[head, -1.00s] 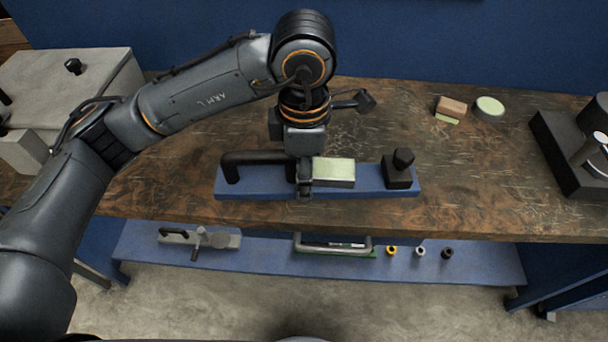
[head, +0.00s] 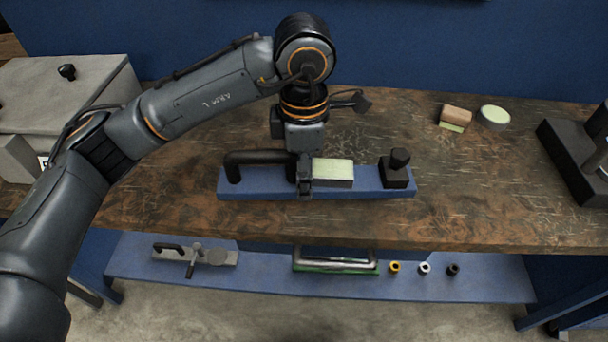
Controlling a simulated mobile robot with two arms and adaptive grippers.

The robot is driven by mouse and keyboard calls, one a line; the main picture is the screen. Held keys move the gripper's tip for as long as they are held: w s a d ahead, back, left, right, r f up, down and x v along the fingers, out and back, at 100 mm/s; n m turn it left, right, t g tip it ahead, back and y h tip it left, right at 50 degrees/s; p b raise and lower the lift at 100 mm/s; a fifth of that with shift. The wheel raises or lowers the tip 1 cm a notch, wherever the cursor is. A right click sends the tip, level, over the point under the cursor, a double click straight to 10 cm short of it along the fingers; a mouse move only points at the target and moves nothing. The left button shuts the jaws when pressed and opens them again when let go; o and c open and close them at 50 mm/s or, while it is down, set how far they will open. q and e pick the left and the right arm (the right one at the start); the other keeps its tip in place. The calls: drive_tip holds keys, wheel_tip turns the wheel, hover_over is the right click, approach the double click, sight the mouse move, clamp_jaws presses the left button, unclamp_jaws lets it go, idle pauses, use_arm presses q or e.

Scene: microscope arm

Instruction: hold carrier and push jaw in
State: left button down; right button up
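The carrier is a long blue plate (head: 260,190) lying on the wooden bench near its front edge. A black bar handle (head: 258,158) stands on its left part. A block with a pale green top (head: 334,170) sits right of the handle. A black jaw with a knob (head: 396,170) stands near the plate's right end, with a gap between it and the block. My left gripper (head: 305,185) points down at the handle's right end, beside the block. Its fingers overlap the handle, and I cannot tell whether they grip it. My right gripper is out of view.
A brown block (head: 455,115) and a round pale green-topped piece (head: 494,117) lie at the back right. A dark stand (head: 575,160) is at the far right, a grey box (head: 60,100) at the left. The bench right of the carrier is clear. A lower blue shelf (head: 490,275) holds small parts.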

use_arm(q)
drive_tip(key=shift+w+f+b, duration=0.4)
drive_tip(key=shift+w+b, duration=0.1)
drive_tip(key=shift+w, duration=0.05)
drive_tip(key=shift+w+f+b, duration=0.4)
drive_tip(key=shift+w+b, duration=0.05)
drive_tip(key=shift+w+a+f+b, duration=0.1)
drive_tip(key=shift+w+f+b, duration=0.3)
drive_tip(key=shift+w+b, duration=0.1)
drive_tip(key=shift+w+f+b, duration=0.6)
drive_tip(key=shift+w+f, duration=0.05)
drive_tip(key=shift+w, duration=0.1)
drive_tip(key=shift+w+a+f+b, duration=0.1)
drive_tip(key=shift+w+f+b, duration=0.45)
drive_tip(key=shift+w, duration=0.1)
drive_tip(key=shift+w+f, duration=0.35)
drive_tip(key=shift+w, duration=0.2)
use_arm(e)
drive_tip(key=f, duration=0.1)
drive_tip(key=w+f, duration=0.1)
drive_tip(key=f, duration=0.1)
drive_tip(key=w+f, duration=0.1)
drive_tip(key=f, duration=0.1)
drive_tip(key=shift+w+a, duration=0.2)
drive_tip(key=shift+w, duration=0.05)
use_arm(q)
drive_tip(key=shift+f+b, duration=0.2)
drive_tip(key=shift+b, duration=0.2)
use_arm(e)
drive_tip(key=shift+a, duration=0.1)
